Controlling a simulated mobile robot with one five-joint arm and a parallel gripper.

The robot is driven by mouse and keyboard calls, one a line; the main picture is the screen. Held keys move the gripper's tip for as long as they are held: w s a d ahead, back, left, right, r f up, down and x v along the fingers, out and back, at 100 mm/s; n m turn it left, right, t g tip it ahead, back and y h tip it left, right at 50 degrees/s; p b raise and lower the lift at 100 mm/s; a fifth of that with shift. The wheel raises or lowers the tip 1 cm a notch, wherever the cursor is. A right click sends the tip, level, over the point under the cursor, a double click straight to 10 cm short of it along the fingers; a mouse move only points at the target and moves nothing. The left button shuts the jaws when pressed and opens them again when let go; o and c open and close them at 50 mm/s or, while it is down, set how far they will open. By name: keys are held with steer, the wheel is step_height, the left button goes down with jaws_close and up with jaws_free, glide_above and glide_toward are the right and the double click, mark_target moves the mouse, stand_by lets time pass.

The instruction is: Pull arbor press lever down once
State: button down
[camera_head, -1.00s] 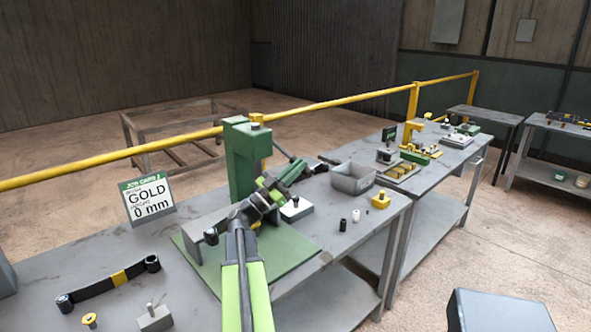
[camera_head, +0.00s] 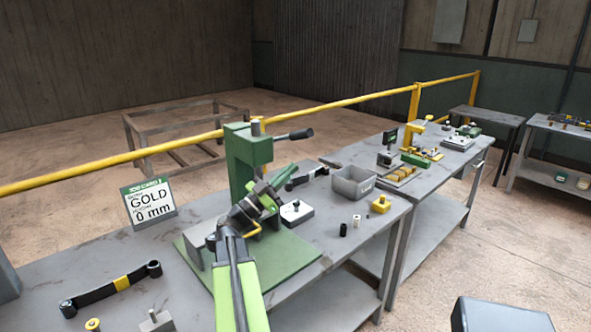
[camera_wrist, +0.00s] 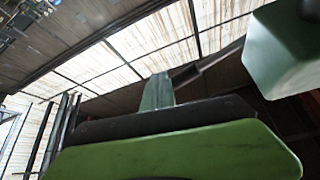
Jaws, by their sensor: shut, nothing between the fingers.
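The green arbor press (camera_head: 242,165) stands on a green base plate on the near bench. Its lever (camera_head: 292,135) points right and slightly up from the press head, ending in a dark grip. The ram's top stands above the head. My gripper (camera_head: 280,180) is shut and empty, below the lever and apart from it, in front of the column's right side. In the wrist view, the green press head (camera_wrist: 290,50) fills the upper right. The dark lever (camera_wrist: 210,60) runs left from it, behind my green fingertip (camera_wrist: 157,92).
A job card (camera_head: 149,203) reading GOLD, 0 mm stands at the left. A black strap-like part (camera_head: 112,288) lies in front of it. A yellow rail (camera_head: 330,101) runs behind.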

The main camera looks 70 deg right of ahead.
steer(key=b+v, duration=0.2)
steer(key=v, duration=0.5)
steer(key=shift+b, duration=0.3)
steer(key=shift+w+d, duration=0.1)
